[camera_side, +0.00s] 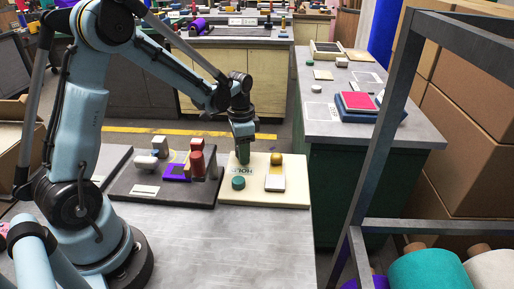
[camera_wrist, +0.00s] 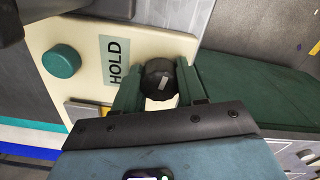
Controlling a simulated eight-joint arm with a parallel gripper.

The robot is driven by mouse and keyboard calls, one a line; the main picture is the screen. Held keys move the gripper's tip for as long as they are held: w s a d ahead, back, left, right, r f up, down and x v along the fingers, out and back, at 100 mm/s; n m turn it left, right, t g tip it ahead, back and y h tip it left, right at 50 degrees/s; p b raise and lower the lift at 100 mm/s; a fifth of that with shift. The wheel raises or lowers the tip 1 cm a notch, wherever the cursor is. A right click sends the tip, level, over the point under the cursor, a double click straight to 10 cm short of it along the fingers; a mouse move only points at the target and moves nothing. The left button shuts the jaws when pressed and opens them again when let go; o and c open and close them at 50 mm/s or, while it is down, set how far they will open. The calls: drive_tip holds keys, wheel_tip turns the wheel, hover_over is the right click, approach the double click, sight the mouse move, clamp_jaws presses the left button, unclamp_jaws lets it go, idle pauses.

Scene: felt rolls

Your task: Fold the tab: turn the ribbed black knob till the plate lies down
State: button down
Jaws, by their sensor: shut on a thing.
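The ribbed black knob (camera_wrist: 158,78) sits between the two dark green fingers of my gripper (camera_wrist: 157,90) in the wrist view. The gripper is shut on it, and a light mark shows on its face. In the side view my gripper (camera_side: 243,158) is lowered onto the cream board (camera_side: 228,196), hiding the knob. A white plate (camera_side: 275,183) with a gold ball (camera_side: 276,159) behind it is on the right of this board. Whether this plate is the tab, or how it is tilted, I cannot tell.
A green round button (camera_wrist: 61,61) and a HOLD label (camera_wrist: 115,62) are close to the gripper on the board. A black board (camera_side: 130,188) with a red cylinder (camera_side: 197,160) stands to the left. Bare table (camera_side: 230,240) lies in front.

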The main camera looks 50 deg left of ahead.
drive_tip(key=c, duration=0.8)
unclamp_jaws()
drive_tip(key=shift+r, duration=2.55)
